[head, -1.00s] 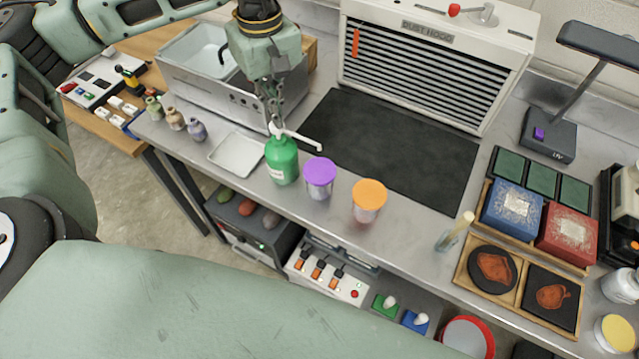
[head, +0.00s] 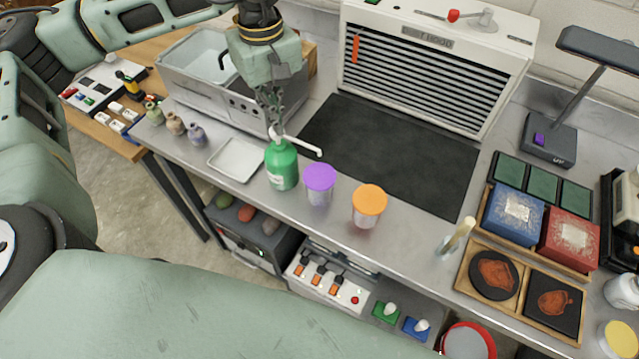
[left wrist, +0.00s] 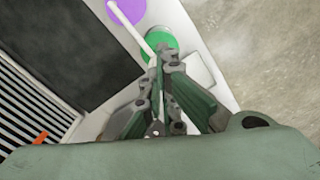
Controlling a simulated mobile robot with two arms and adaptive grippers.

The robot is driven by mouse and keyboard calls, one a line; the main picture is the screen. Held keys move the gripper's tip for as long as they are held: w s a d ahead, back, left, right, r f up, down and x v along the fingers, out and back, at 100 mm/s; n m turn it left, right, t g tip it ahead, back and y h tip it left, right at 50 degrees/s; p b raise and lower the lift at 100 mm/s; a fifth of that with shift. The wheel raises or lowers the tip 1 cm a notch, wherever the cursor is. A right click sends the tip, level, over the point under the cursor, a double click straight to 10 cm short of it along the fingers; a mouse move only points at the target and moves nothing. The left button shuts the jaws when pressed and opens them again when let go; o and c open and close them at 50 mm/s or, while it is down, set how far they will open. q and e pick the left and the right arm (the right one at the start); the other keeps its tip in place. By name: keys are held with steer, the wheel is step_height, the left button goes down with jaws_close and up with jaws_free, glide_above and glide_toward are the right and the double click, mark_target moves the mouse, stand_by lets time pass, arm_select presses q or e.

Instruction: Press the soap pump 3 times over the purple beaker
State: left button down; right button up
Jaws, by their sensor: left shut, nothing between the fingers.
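The soap pump is a green bottle (head: 282,168) with a white head and a long white spout (head: 305,147). It stands upright near the bench's front edge; its green top also shows in the left wrist view (left wrist: 160,41). My left gripper (head: 274,126) is shut and empty, pointing down with its fingertips at the pump head; it also shows in the left wrist view (left wrist: 158,62). I cannot tell whether they touch. The purple beaker (head: 320,180), clear with a purple top, stands just right of the bottle. The spout points right, behind the beaker's top. My right gripper is not in view.
An orange-topped beaker (head: 368,203) stands right of the purple one. A white tray (head: 236,159) and several small bottles (head: 176,124) are to the left. A black mat (head: 400,150) lies clear behind, before the dust hood (head: 430,62).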

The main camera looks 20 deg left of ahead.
arm_select(q)
steer(key=shift+f, duration=0.15)
stand_by(0.3)
steer(key=shift+f+b, duration=1.65)
steer(key=shift+b, duration=0.05)
steer(key=shift+r, duration=0.15)
steer(key=shift+r+p, duration=0.75)
steer(key=shift+r, duration=0.8)
steer(key=shift+f, duration=0.1)
